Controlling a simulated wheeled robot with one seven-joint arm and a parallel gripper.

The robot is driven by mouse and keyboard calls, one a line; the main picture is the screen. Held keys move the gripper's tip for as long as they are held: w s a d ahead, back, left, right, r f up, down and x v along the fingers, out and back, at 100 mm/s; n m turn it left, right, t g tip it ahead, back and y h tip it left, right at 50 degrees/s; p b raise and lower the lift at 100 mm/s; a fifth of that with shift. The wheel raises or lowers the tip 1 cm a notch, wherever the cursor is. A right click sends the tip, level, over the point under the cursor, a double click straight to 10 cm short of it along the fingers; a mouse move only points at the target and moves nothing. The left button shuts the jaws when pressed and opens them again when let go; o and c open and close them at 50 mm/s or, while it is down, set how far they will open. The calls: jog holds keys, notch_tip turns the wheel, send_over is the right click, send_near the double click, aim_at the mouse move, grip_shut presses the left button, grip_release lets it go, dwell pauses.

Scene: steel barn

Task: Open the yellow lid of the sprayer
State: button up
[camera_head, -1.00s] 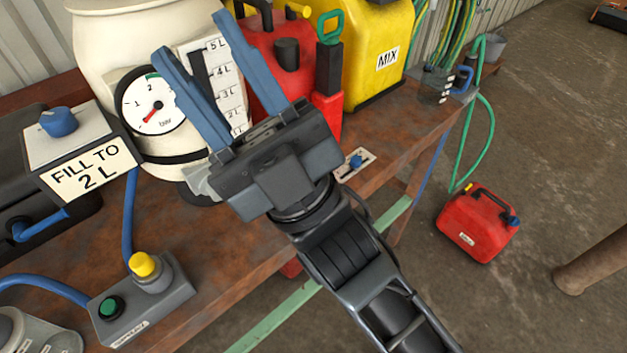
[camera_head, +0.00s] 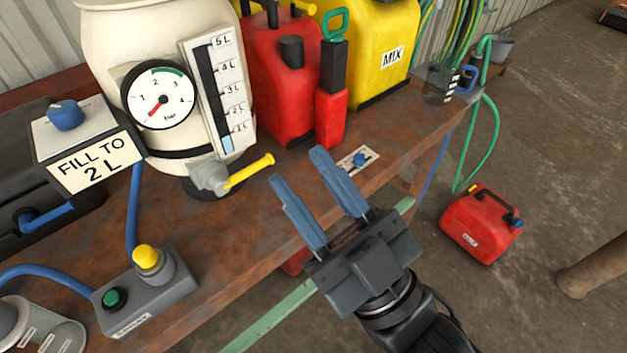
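The sprayer looks to be the cream tank (camera_head: 105,40) on the bench, with a round pressure gauge (camera_head: 158,95) and a level scale (camera_head: 222,85). Its top is cut off by the picture edge, so no lid shows. A grey tap with a yellow lever (camera_head: 250,172) sticks out low on its front, the lever pointing right. My gripper (camera_head: 297,167) is open and empty, in front of the bench's front edge and to the right of the tap. Its two blue fingers point up and left, apart from the lever.
A red can (camera_head: 275,75), a red tool with a green handle (camera_head: 332,100) and a yellow MIX can (camera_head: 378,45) stand to the right. A FILL TO 2 L sign (camera_head: 90,165) and a yellow-knobbed control box (camera_head: 150,295) are left. Bare bench (camera_head: 215,235) lies between.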

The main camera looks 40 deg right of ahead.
dwell(0.6)
jog(key=s+d+f+m+g, duration=0.1)
jog(key=s+d+f+g, duration=0.2)
jog(key=s+f+g, duration=0.2)
jog(key=s+d+f+m+g+h, duration=0.1)
jog(key=s+f+g, duration=0.4)
jog(key=s, duration=0.8)
notch_tip(320, 180, down, 4)
jog(key=shift+d+r+m, duration=0.15)
jog(key=shift+d+m, duration=0.65)
jog(key=shift+d, duration=0.25)
